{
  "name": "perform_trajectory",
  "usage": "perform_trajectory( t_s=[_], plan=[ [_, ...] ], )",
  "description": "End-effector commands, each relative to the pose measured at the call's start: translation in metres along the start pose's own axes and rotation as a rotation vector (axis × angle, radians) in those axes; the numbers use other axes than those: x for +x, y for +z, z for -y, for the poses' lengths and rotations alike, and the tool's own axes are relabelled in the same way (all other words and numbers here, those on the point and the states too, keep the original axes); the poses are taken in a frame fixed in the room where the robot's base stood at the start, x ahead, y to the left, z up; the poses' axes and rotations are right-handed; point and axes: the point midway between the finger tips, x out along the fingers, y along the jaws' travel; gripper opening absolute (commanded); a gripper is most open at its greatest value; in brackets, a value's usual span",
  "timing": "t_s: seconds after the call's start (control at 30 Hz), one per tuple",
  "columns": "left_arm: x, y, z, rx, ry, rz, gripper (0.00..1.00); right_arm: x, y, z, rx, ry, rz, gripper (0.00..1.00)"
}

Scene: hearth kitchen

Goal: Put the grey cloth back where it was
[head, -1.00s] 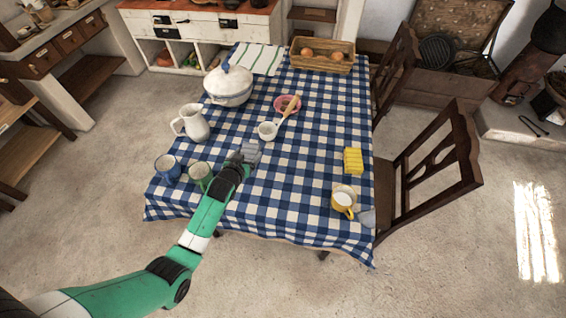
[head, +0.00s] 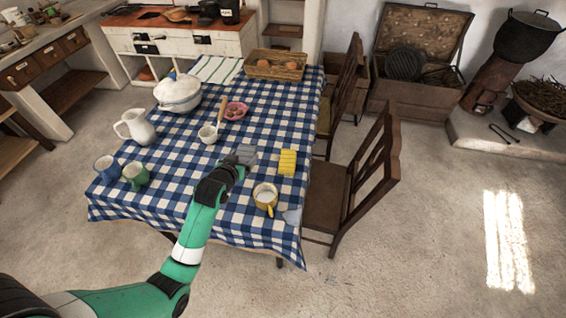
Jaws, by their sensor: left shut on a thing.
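The grey cloth (head: 243,154) is a small folded grey piece at the tip of my left arm in the head view. My left gripper (head: 233,164) is shut on it, over the middle right of the checked table. The arm partly covers it, and I cannot tell whether the cloth touches the tabletop. The yellow sponge-like block (head: 287,162) lies just to its right. My right gripper is out of view.
A pale grey-blue piece (head: 292,216) lies at the near right corner.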

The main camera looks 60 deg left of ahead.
Motion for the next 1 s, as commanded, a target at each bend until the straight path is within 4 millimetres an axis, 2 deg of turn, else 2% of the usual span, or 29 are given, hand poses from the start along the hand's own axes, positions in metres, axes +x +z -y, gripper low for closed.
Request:
perform_trajectory(
  t_s=[0.17,0.23,0.57,0.7,0.83,1.0],
  plan=[
    [0.004,0.004,0.004,-0.004,-0.007,0.001,0.21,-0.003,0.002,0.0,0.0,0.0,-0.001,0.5],
    [0.012,0.006,0.002,-0.003,-0.007,0.001,0.21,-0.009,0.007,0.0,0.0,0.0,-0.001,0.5],
    [0.105,0.008,-0.015,-0.003,-0.006,-0.002,0.21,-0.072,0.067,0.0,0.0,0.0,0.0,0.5],
    [0.139,0.02,-0.021,-0.003,-0.007,0.003,0.21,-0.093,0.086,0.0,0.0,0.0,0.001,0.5],
    [0.16,0.025,-0.024,-0.003,-0.006,0.001,0.21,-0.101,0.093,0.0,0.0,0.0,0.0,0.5],
    [0.165,0.024,-0.025,-0.003,-0.007,0.001,0.21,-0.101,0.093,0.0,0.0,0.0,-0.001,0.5]
  ],
)
